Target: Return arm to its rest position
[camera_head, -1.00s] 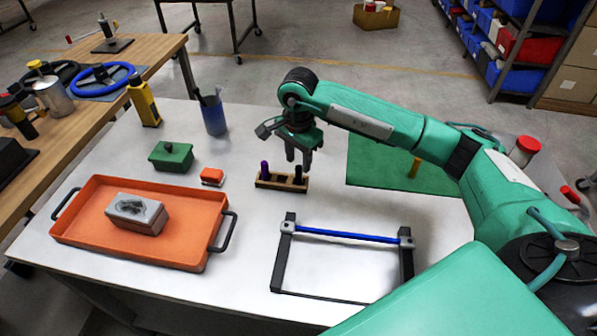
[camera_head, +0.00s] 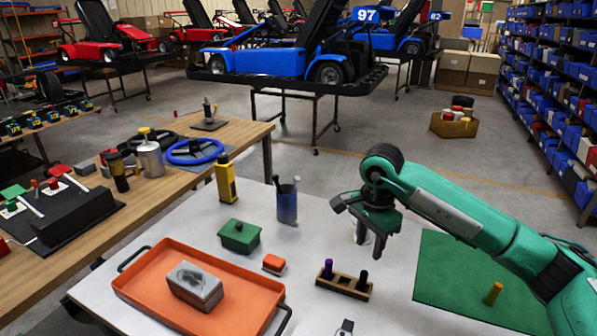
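My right arm (camera_head: 450,205) is green and comes in from the right edge, reaching left over the white table. Its gripper (camera_head: 369,246) hangs with fingers pointing down, spread apart with nothing between them. It shows above and behind a small wooden block (camera_head: 328,284) that holds a purple peg (camera_head: 327,267) and a black peg (camera_head: 362,279). The gripper is apart from the block and pegs.
An orange tray (camera_head: 150,300) holds a grey block (camera_head: 195,285). A green box (camera_head: 239,236), an orange-red block (camera_head: 273,263), a blue cup (camera_head: 286,205) and a yellow bottle (camera_head: 226,180) stand nearby. A green mat (camera_head: 465,270) lies right, beneath my arm.

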